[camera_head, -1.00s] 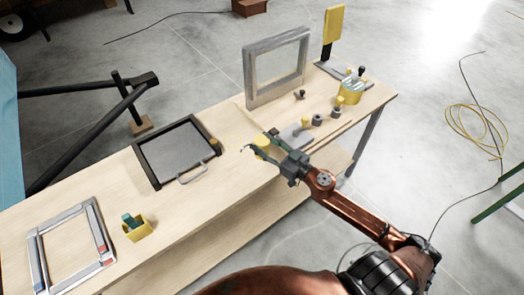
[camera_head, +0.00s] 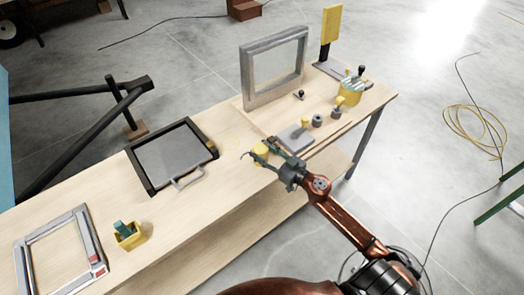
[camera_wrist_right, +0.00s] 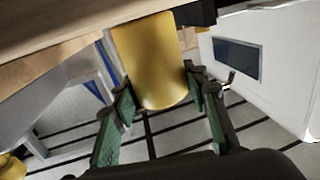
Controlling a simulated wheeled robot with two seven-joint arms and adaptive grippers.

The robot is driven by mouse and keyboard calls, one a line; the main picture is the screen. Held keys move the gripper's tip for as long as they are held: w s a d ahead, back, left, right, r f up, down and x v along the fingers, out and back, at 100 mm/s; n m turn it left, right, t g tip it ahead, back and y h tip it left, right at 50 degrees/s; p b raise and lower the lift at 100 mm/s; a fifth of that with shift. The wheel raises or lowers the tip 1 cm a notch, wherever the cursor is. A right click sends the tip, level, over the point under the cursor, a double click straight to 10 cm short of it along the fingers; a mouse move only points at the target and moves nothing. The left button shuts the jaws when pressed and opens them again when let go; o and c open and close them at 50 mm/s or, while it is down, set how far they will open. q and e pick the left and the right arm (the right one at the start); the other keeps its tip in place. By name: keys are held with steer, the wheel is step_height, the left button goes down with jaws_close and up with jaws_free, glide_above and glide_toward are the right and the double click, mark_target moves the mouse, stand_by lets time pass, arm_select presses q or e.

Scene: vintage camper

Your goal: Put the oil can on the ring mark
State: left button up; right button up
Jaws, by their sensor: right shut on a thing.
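The oil can (camera_head: 260,153) is yellow, with a thin dark spout pointing left in the head view. My right gripper (camera_head: 264,153) is shut on it at the workbench, right of the dark-framed tray. In the right wrist view the can's yellow body (camera_wrist_right: 152,62) shows between the two green-padded fingers (camera_wrist_right: 160,122). Whether the can touches the bench top is hard to tell. A faint yellowish mark (camera_head: 229,139), possibly the ring mark, shows on the wood just left of and beyond the can. My left gripper is out of view.
The dark-framed tray (camera_head: 140,174) lies left of the can. A grey upright frame (camera_head: 245,75) stands behind. A grey plate (camera_head: 296,139) and several small knobbed parts lie to the right. A yellow box (camera_head: 130,240) and a flat frame (camera_head: 25,260) are at the near left.

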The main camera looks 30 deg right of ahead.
steer(key=shift+f, duration=0.15)
steer(key=o, duration=1.3)
steer(key=shift+o, duration=0.2)
